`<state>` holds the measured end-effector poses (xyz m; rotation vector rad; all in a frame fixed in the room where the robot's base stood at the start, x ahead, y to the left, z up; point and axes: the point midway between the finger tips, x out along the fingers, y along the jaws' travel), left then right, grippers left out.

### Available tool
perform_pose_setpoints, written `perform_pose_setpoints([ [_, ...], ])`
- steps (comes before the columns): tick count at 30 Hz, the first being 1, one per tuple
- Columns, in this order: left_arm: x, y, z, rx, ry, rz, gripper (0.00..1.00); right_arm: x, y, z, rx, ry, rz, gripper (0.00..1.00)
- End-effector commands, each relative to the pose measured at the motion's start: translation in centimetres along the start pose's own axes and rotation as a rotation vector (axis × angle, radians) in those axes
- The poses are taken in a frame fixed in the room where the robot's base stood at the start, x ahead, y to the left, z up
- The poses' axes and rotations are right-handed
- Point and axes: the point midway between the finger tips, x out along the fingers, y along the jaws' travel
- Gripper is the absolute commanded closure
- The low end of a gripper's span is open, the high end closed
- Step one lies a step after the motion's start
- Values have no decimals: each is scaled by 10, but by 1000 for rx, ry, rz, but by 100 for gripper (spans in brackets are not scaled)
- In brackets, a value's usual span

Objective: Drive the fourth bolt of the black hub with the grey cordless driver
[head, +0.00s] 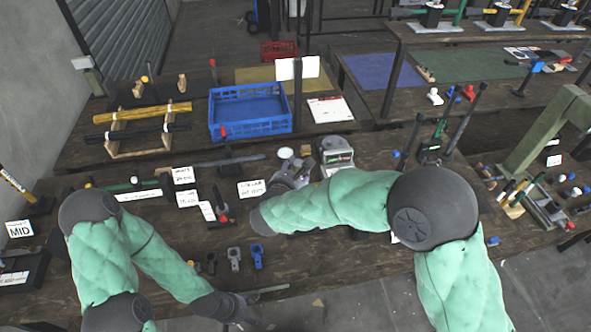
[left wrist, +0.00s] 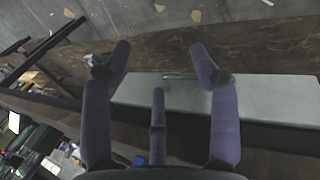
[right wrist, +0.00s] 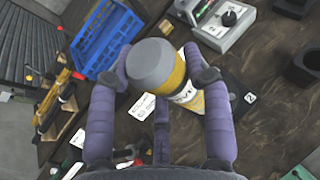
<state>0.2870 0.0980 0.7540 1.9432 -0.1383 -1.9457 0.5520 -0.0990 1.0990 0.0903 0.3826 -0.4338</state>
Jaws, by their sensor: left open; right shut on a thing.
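My right gripper (head: 292,178) is over the middle of the bench, just in front of a scale-like box. In the right wrist view its fingers are shut on a yellow and grey cylinder (right wrist: 178,75) with dark lettering, which lies across them. I cannot tell whether this cylinder is part of the grey cordless driver. My left gripper (head: 258,312) is low at the bench's front edge.
A grey box with a dial (right wrist: 225,20) stands beyond the right gripper. A blue crate (head: 250,110) is at the back left. Small clamp-like blocks (head: 234,258) stand near the front edge, with white label cards (head: 251,188) behind. A green press frame (head: 540,135) stands at right.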

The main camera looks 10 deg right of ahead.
Motion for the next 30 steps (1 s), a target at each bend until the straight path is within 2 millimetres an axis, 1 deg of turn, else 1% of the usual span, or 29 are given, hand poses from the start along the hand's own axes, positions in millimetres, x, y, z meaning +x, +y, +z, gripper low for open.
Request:
perform_pose_setpoints([
  [4,4,-1,0,0,0,0,40,0,0,1,2,-3,1,96],
  [11,15,-5,0,0,0,0,40,6,0,-12,1,-3,0,96],
  [24,44,-16,-2,0,0,0,40,18,0,-43,1,-3,0,96],
  [30,48,-17,-2,0,0,0,40,20,0,-47,2,-3,0,96],
])
